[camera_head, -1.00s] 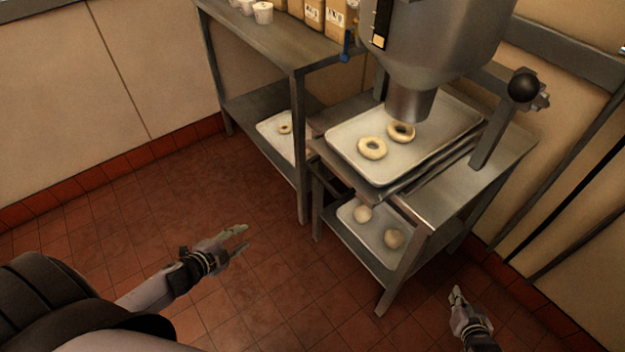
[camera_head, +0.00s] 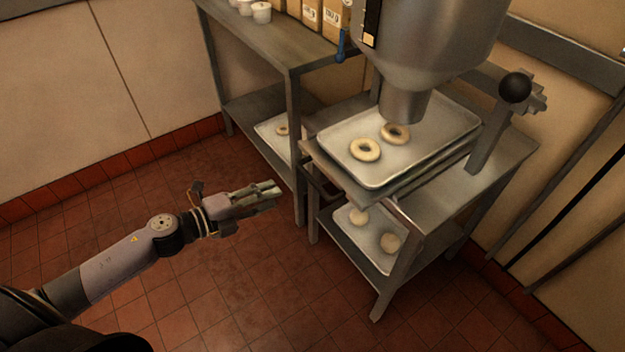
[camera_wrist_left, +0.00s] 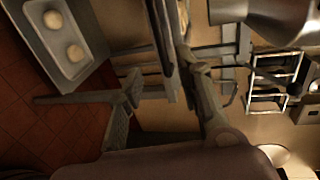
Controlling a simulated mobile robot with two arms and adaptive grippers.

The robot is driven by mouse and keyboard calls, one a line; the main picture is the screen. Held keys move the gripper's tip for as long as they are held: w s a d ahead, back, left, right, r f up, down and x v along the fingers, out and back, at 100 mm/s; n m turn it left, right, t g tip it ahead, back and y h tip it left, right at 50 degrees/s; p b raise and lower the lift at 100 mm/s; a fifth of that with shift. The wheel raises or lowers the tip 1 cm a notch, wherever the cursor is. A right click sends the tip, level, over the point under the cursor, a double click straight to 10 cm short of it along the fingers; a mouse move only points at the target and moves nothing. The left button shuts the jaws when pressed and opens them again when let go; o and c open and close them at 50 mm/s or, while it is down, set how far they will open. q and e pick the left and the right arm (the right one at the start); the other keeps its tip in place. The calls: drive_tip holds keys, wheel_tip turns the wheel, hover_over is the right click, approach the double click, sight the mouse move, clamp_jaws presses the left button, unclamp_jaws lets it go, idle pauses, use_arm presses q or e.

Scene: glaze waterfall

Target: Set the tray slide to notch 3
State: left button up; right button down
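The tray slide (camera_head: 374,192) is a metal frame on the stand under the steel hopper (camera_head: 425,45). A pale tray (camera_head: 440,128) with two ring doughnuts (camera_head: 365,149) rests on it. A dark bar like a handle (camera_head: 318,181) shows at its near left corner. I cannot make out notch marks. My left gripper (camera_head: 277,196) is in front of the stand, left of the slide and apart from it, empty. In the left wrist view its fingers (camera_wrist_left: 165,95) look spread apart. My right gripper is outside the views.
A lower tray (camera_head: 352,236) with dough balls sits on the stand's bottom shelf; it also shows in the left wrist view (camera_wrist_left: 45,45). A side table (camera_head: 275,52) with boxes and cups stands at the left. A black-knobbed lever (camera_head: 515,87) is on the right. The floor in front is clear.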

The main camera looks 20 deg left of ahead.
sight(313, 179)
use_arm(q)
drive_tip(key=p+x, duration=0.1)
drive_tip(key=x, duration=1.2)
drive_tip(key=shift+w, duration=0.15)
drive_tip(key=shift+c, duration=0.3)
clamp_jaws()
